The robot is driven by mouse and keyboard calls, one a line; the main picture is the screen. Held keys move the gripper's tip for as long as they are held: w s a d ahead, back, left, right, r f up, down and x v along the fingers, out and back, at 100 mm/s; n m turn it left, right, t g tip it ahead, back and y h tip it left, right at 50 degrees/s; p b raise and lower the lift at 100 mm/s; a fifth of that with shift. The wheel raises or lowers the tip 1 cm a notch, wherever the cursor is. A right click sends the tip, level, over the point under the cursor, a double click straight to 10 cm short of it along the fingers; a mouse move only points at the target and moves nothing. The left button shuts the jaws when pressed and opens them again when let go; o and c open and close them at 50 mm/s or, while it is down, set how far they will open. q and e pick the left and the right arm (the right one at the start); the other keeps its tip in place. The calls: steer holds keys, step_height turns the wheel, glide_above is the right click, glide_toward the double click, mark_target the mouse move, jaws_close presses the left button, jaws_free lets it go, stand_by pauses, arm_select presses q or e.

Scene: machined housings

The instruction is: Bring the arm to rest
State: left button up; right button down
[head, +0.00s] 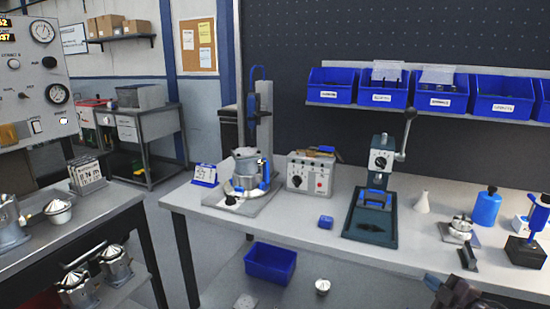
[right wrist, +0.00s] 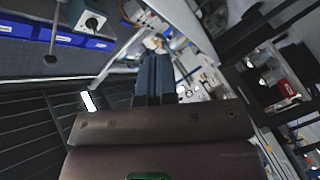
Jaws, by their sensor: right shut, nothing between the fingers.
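My right gripper (head: 440,283) shows at the bottom right of the head view, in front of the bench's front edge. In the right wrist view its two dark fingers (right wrist: 154,75) lie together, shut with nothing between them. My left gripper is in neither view. A machined housing (head: 246,171) stands in a fixture with blue clamps on the bench, far left of my right gripper.
The long bench (head: 290,228) carries a control box (head: 310,175), a lever press (head: 377,190), a blue bottle (head: 486,208) and a small metal part (head: 460,227). Blue bins (head: 333,86) hang above. A blue crate (head: 270,263) is below. Another table (head: 80,235) stands left.

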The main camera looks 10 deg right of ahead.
steer(key=s+a+f+m+g, duration=0.1)
steer(key=s+a+f+m, duration=0.3)
steer(key=s, duration=0.5)
steer(key=s+a+f+m+g+h, duration=0.1)
steer(key=s+a+f+m+g, duration=0.1)
steer(key=s+a+f+m, duration=0.2)
steer(key=s+a+f+m+g+h+p, duration=0.1)
steer(key=s+a+f+m+g, duration=0.1)
steer(key=s+a+f+m, duration=0.2)
steer(key=s+a+f, duration=0.3)
steer(key=s+a, duration=0.4)
steer(key=s, duration=0.3)
steer(key=shift+f, duration=0.35)
